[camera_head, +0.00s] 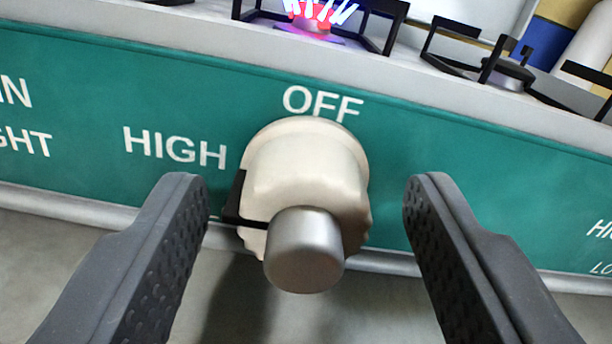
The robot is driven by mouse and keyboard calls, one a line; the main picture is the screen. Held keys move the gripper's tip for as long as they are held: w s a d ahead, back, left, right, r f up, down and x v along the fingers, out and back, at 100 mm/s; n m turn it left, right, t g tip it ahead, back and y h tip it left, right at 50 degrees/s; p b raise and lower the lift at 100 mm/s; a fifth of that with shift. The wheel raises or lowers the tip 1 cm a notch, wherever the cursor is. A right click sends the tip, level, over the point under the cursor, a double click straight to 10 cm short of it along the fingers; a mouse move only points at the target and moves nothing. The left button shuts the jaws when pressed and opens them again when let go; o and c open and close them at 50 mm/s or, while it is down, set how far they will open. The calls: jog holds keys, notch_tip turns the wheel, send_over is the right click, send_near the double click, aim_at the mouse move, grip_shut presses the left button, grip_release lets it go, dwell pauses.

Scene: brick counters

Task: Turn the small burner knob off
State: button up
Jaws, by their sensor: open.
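The burner knob (305,180) is cream with a silver cylindrical end (305,250) facing me. It sits on a green stove panel (390,130), with OFF printed above it and HIGH to its left. A black pointer piece (234,198) shows on the knob's left side, below the word HIGH. The burner (312,18) behind the knob is lit, with a red glow and blue-white flames. My gripper (305,205) is open, with one dark grey finger on each side of the knob. Gaps show between both fingers and the knob.
A second burner with a black grate (490,68) stands at the upper right, and no flame shows on it. Blue, yellow and white items are behind it at the top right corner. More white lettering is on the panel at the far left and far right.

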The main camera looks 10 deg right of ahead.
jog(key=shift+w+f, duration=0.1)
jog(key=shift+w, duration=0.25)
jog(key=c, duration=1)
